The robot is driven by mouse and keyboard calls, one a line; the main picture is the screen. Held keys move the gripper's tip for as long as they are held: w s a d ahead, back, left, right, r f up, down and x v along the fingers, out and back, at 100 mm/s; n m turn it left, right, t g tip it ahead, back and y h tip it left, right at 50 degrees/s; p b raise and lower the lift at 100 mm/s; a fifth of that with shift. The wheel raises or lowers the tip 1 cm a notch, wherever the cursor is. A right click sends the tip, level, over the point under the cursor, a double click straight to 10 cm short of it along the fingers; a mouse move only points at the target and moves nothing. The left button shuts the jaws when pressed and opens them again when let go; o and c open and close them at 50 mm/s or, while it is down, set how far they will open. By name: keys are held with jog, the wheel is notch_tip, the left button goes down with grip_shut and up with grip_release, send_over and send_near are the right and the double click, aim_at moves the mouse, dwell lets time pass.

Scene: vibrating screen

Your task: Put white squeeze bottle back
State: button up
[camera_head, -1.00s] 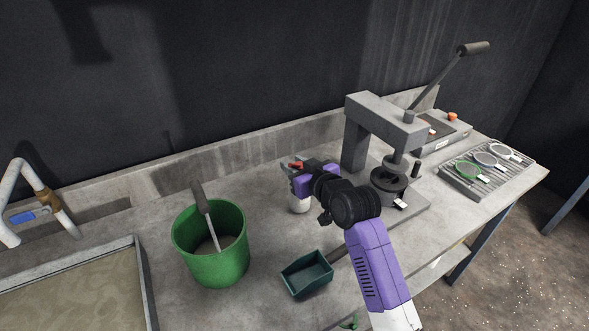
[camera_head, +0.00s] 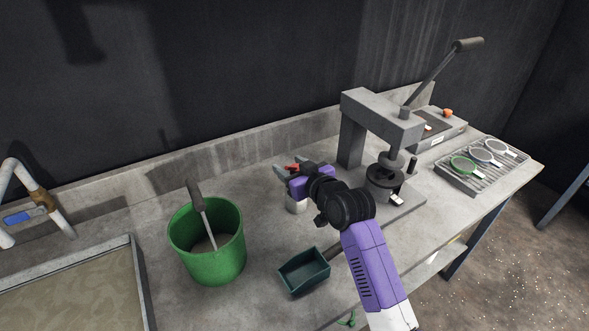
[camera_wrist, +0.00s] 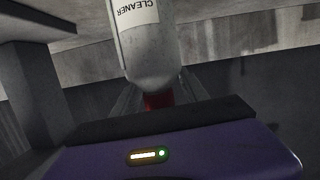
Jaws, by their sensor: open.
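The white squeeze bottle (camera_head: 296,206) stands on the grey counter, left of the press, with its red tip (camera_head: 292,167) showing above my gripper. In the wrist view the bottle (camera_wrist: 148,48) appears upside down, with a label reading CLEANER and a red cap (camera_wrist: 157,100). My gripper (camera_head: 291,170) is open around the top of the bottle, with a finger on either side of the red part. My purple gripper body hides part of the bottle in both views.
A green bucket (camera_head: 216,263) with a handled tool stands at left. A dark green tray (camera_head: 304,272) lies in front. The grey press (camera_head: 352,140) stands close on the right. A rack (camera_head: 470,181) with several round lenses-like pieces is farther right. Counter between bucket and bottle is clear.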

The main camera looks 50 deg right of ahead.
jog(key=b+v, duration=0.1)
jog(key=v, duration=1.1)
jog(key=shift+r, duration=0.2)
notch_tip(320, 180, up, 4)
jog(key=s+d+m+t+h, duration=0.1)
jog(key=s+m+t+h, duration=0.1)
jog(key=s+m+h, duration=0.1)
jog(key=s+a+f+n+y, duration=0.3)
jog(key=s+a+f, duration=0.2)
jog(key=s+a, duration=0.6)
jog(key=s+a+f+n+g+y, duration=0.1)
jog(key=s+a+f+y, duration=0.3)
jog(key=s+a, duration=0.8)
jog(key=s+f+n, duration=0.1)
jog(key=s, duration=0.2)
jog(key=shift+s+f+n+g, duration=0.25)
jog(key=shift+f+n+g, duration=0.05)
jog(key=shift+f+n, duration=0.1)
